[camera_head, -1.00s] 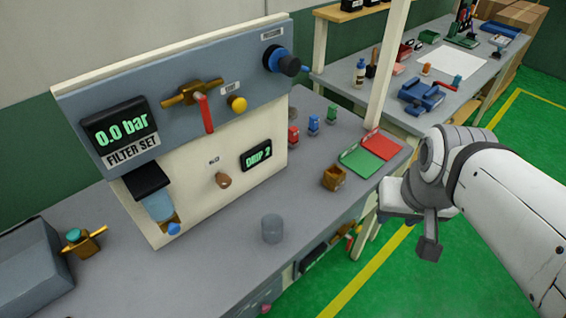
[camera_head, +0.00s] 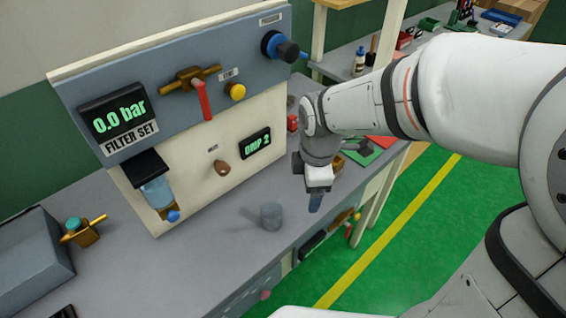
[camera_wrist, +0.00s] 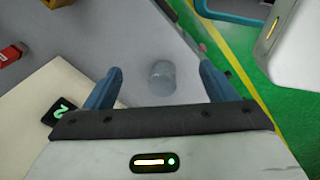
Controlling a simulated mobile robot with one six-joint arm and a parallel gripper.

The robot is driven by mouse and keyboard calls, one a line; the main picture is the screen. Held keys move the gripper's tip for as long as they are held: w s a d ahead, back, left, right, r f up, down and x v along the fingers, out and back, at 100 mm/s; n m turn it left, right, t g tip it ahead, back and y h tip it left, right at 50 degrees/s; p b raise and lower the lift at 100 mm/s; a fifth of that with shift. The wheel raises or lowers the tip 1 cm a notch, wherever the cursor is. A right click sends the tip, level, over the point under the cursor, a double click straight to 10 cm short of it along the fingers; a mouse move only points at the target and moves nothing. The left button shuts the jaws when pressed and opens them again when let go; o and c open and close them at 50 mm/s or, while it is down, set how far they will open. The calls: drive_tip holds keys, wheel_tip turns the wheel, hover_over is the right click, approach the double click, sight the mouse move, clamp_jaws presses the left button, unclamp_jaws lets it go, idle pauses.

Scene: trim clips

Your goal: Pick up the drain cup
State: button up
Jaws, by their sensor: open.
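The drain cup (camera_head: 271,215) is a small clear grey cylinder standing upright on the grey bench top, in front of the filter panel. It also shows in the wrist view (camera_wrist: 161,78), lying between and beyond my two blue fingers. My gripper (camera_head: 316,203) is above the bench, to the right of the cup and apart from it. In the wrist view my gripper (camera_wrist: 160,82) is open with nothing between its fingers.
The filter panel (camera_head: 190,110) stands behind the cup, with a red-handled valve (camera_head: 203,100) and a clear bowl (camera_head: 157,192). The bench around the cup is clear.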

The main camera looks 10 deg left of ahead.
sight(271, 211)
drive_tip(key=a+f+n, duration=0.2)
drive_tip(key=a+n, duration=0.1)
drive_tip(key=a+f+n, duration=0.2)
drive_tip(key=a+n, duration=0.1)
drive_tip(key=n, duration=0.1)
drive_tip(key=a+f+n+g, duration=0.1)
drive_tip(key=a+f+n, duration=0.1)
drive_tip(key=a+n, duration=0.1)
drive_tip(key=shift+f, duration=0.25)
drive_tip(key=shift+n, duration=0.4)
drive_tip(key=shift+s+a+f+p, duration=0.1)
drive_tip(key=shift+f+p, duration=0.25)
drive_tip(key=shift+f, duration=1.65)
drive_tip(key=shift+s+f+p, duration=0.1)
drive_tip(key=shift+f+p, duration=0.2)
drive_tip(key=shift+f, duration=1.65)
drive_tip(key=shift+c, duration=0.2)
drive_tip(key=c, duration=1)
